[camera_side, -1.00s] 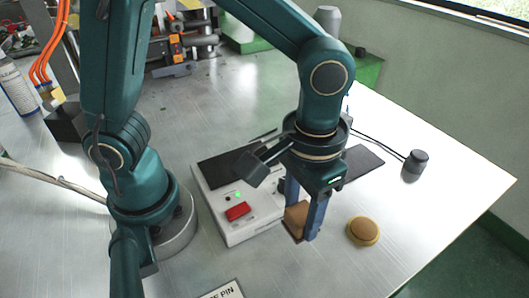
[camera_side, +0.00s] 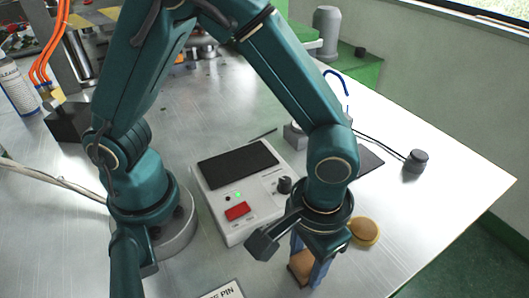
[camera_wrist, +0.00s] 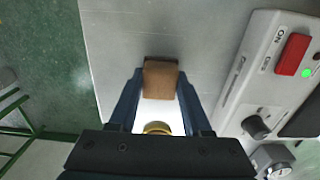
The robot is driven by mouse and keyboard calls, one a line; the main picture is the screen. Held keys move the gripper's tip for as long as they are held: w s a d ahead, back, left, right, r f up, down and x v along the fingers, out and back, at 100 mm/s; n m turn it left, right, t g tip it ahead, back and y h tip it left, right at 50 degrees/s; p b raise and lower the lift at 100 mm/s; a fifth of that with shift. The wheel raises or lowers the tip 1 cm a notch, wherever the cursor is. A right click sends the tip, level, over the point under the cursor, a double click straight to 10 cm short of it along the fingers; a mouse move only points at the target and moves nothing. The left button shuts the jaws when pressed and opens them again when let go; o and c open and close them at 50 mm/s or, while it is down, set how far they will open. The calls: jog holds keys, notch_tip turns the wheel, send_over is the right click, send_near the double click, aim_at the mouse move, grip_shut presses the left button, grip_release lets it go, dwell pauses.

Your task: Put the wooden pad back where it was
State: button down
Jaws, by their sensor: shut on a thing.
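The wooden pad is a small brown block (camera_wrist: 160,80). In the wrist view it sits between the two fingertips of my gripper (camera_wrist: 159,88), which is shut on it. In the side view my gripper (camera_side: 307,270) points down near the table's front edge, with the pad (camera_side: 301,266) between its blue fingers. The pad's underside is hidden, so I cannot tell whether it touches the table.
A white control box (camera_side: 243,185) with a red switch, green light and black knob stands left of my gripper. A round yellow-brown object (camera_side: 364,232) lies close on the right. A dark flat plate (camera_side: 370,163) and a small black cylinder (camera_side: 415,161) lie farther back. A printed sign (camera_side: 222,291) lies in front.

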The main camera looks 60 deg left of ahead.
aim_at(306, 260)
jog(key=shift+c, duration=1.7)
grip_release()
jog(key=shift+f, duration=0.1)
notch_tip(306, 260, up, 12)
jog(key=s+a+r+t, duration=0.1)
jog(key=a+t, duration=0.1)
jog(key=a, duration=0.6)
jog(key=s+a+r+t, duration=0.1)
jog(key=a+t, duration=0.2)
jog(key=a, duration=0.5)
jog(key=shift+s+r+t, duration=0.25)
jog(key=shift+r+t, duration=0.05)
jog(key=shift+r, duration=0.1)
jog(key=shift+a, duration=0.1)
